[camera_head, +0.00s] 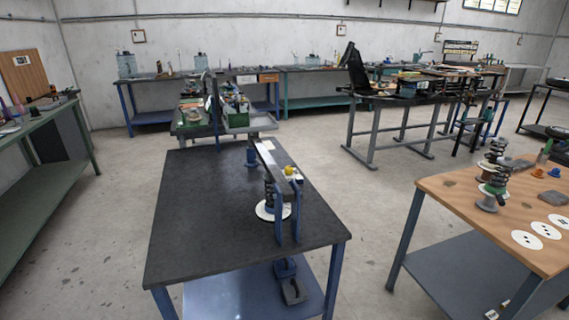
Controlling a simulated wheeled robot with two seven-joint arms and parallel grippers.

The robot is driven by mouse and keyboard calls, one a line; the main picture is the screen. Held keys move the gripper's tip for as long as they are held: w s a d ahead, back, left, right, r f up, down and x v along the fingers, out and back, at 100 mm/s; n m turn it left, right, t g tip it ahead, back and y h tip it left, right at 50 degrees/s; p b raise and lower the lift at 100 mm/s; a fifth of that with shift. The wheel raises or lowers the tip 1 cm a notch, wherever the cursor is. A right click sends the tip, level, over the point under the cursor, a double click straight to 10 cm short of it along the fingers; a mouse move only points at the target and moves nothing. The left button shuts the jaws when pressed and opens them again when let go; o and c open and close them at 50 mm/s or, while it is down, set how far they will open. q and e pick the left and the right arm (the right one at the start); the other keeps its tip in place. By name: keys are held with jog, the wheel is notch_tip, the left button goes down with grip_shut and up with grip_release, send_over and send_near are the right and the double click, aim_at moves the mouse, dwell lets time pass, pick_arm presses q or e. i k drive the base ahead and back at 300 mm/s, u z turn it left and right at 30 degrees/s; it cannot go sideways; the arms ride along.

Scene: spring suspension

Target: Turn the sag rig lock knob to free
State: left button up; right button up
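The sag rig stands on the dark-topped table in the middle of the head view. A dark coil spring (269,192) stands under the beam on a white disc (264,211). Neither of my grippers shows in this view.
The dark table (190,220) is mostly bare left of the rig. A blue and dark object (288,280) lies on its lower shelf. A wooden-topped table (470,198) at right holds black springs (492,172) and white discs (535,230). A green bench (35,170) stands left.

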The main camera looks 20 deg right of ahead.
aim_at(288, 170)
jog(key=z, duration=0.5)
jog(key=i, duration=0.95)
jog(key=z, duration=0.7)
